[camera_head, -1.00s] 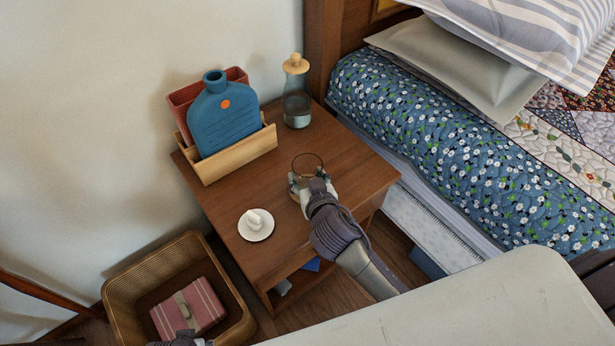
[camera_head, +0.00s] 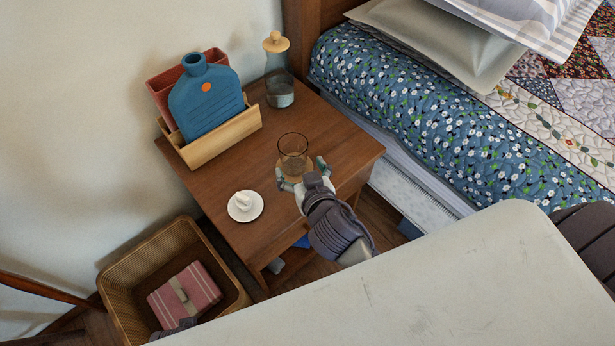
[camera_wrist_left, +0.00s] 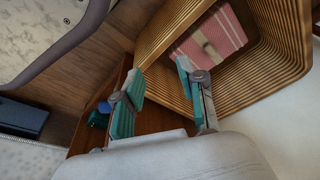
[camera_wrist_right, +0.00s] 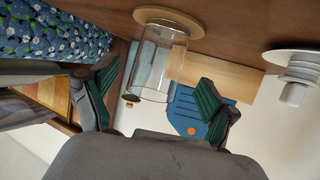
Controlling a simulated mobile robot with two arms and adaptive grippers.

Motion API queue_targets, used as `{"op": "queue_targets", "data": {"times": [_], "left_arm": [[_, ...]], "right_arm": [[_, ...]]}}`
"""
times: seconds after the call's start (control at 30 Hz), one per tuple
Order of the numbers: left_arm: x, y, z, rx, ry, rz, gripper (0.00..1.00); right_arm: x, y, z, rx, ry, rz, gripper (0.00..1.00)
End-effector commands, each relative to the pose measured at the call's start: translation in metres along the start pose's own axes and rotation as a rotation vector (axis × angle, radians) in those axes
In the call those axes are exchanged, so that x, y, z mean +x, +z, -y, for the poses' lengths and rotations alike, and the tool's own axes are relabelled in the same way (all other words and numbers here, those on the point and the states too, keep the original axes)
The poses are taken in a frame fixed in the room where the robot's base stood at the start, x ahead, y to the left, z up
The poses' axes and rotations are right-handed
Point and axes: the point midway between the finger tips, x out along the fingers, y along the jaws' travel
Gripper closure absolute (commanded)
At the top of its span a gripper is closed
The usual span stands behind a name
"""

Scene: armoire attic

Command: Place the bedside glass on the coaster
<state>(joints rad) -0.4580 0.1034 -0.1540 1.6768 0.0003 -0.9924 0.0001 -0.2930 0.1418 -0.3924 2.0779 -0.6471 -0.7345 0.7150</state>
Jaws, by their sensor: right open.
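The clear bedside glass (camera_head: 293,146) stands upright on the nightstand. In the right wrist view the glass (camera_wrist_right: 150,68) has its base on the round tan coaster (camera_wrist_right: 178,20); in the head view the coaster (camera_head: 296,174) shows partly under it. My right gripper (camera_head: 301,173) is open on the near side of the glass, its fingers spread apart and not closed on it. Whether a fingertip touches the glass I cannot tell. My left gripper (camera_wrist_left: 160,68) is open and empty near the basket; only a bit of it shows at the bottom of the head view.
On the nightstand (camera_head: 230,165) are a white saucer (camera_head: 238,214) with a small white object, a wooden holder (camera_head: 228,138) with a blue bottle-shaped piece (camera_head: 207,105), and a carafe (camera_head: 279,90). A wicker basket (camera_head: 125,300) stands lower left; the bed (camera_head: 400,110) is right.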

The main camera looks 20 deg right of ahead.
Motion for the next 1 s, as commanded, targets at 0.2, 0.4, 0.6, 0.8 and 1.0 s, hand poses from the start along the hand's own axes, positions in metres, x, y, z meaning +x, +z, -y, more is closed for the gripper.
{"op": "queue_targets", "data": {"times": [0.2, 0.4, 0.6, 0.8, 1.0], "left_arm": [[0.01, 0.009, -0.001, 0.002, 0.002, 0.009, 0.6], [0.014, 0.012, -0.001, 0.002, 0.002, 0.01, 0.6], [0.015, 0.012, -0.001, 0.002, 0.002, 0.01, 0.6], [0.015, 0.012, -0.001, 0.002, 0.001, 0.01, 0.6], [0.014, 0.012, -0.002, 0.002, 0.003, 0.012, 0.6]], "right_arm": [[-0.042, 0.0, 0.0, 0.001, 0.001, 0.001, 0.13], [-0.059, -0.001, 0.0, 0.0, 0.001, -0.001, 0.13], [-0.06, -0.001, 0.0, -0.001, 0.001, -0.002, 0.13], [-0.06, -0.001, 0.0, -0.001, 0.001, -0.002, 0.13], [-0.06, 0.001, -0.002, -0.001, 0.005, 0.007, 0.13]]}}
